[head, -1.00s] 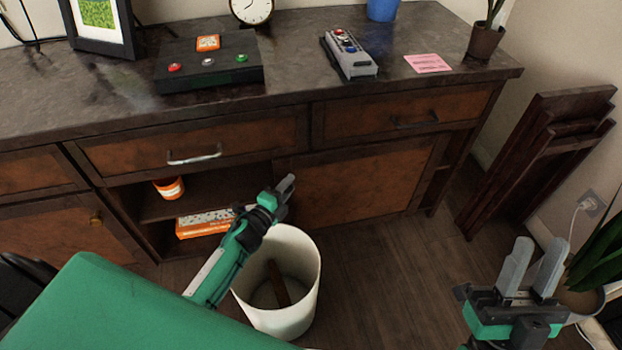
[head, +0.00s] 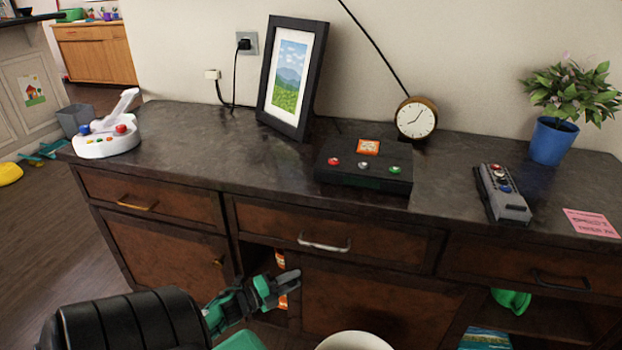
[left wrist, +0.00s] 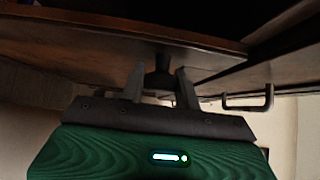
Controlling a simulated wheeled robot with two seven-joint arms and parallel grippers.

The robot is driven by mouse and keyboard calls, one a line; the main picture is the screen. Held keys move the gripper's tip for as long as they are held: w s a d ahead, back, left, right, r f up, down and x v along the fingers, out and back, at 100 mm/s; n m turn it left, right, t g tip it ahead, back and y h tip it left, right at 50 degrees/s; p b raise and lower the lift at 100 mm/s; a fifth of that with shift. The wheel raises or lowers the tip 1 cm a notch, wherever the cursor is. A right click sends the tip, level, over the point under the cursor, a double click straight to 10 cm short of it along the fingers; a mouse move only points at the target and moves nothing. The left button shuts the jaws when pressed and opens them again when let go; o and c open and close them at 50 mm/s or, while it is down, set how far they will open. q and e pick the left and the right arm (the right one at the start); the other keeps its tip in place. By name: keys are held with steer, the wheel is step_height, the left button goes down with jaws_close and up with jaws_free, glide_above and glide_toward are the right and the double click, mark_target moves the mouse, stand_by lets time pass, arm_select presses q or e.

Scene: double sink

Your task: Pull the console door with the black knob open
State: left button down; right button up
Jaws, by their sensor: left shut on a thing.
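The console door (head: 375,305) is a brown panel with a dark frame. It stands below the drawer with the silver handle, with an open gap at its left and an open compartment at its right. My left gripper (head: 287,281) is at the door's left edge in the head view. In the left wrist view, the fingers of my left gripper (left wrist: 160,85) are shut on the black knob (left wrist: 158,76), which sticks out from the door's face. The gripper hides the knob in the head view. My right gripper is out of view.
A white bin (head: 355,342) stands at the bottom edge, close in front of the door. A green thing (head: 511,300) lies in the right compartment. The silver drawer handle (head: 325,243) juts out above the door. A button box (head: 365,172) and framed picture (head: 290,78) stand on top.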

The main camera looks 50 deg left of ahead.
arm_select(q)
steer(key=shift+s+a, duration=0.5)
steer(key=shift+a, duration=0.3)
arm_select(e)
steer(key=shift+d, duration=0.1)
arm_select(q)
steer(key=c, duration=1)
jaws_free()
steer(key=shift+c, duration=0.2)
steer(key=s+a+p, duration=0.1)
steer(key=s+a, duration=0.1)
steer(key=s, duration=1.1)
steer(key=shift+s+a+p, duration=0.3)
steer(key=shift+p, duration=0.1)
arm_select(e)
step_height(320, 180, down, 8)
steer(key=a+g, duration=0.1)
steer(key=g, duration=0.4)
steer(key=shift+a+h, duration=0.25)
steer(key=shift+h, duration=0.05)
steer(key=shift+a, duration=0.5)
